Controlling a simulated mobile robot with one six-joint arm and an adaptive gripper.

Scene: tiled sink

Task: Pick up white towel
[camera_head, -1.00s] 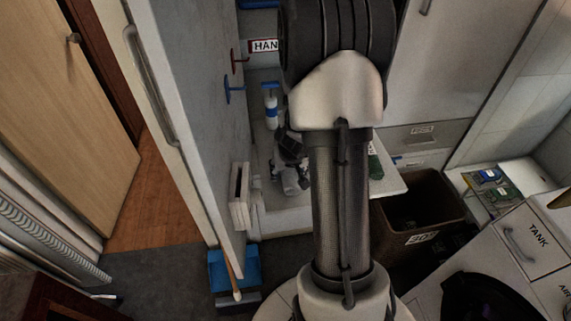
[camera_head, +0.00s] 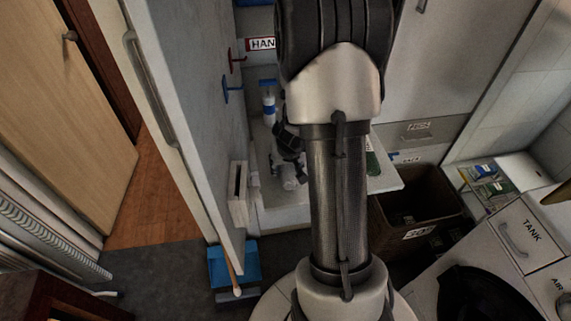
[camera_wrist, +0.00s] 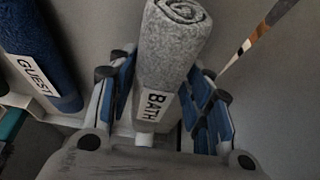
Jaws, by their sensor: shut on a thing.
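The white towel (camera_wrist: 175,45) is a rolled, greyish-white towel with a "BATH" label, standing upright in the middle of the wrist view. My gripper (camera_wrist: 163,88) is shut on it, with the blue-padded fingers on its left and right sides. The towel's lower end is partly hidden by the gripper body. In the head view, my gripper (camera_head: 288,150) is a dark shape over the white counter, partly hidden by my arm. I cannot make out the towel clearly there.
A blue rolled towel (camera_wrist: 38,50) labelled "GUEST" stands close on the left. A thin wooden-handled tool (camera_wrist: 262,32) is at the right. In the head view, a blue-and-white bottle (camera_head: 269,108) stands behind my gripper, and a dark bin (camera_head: 440,208) is to the right.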

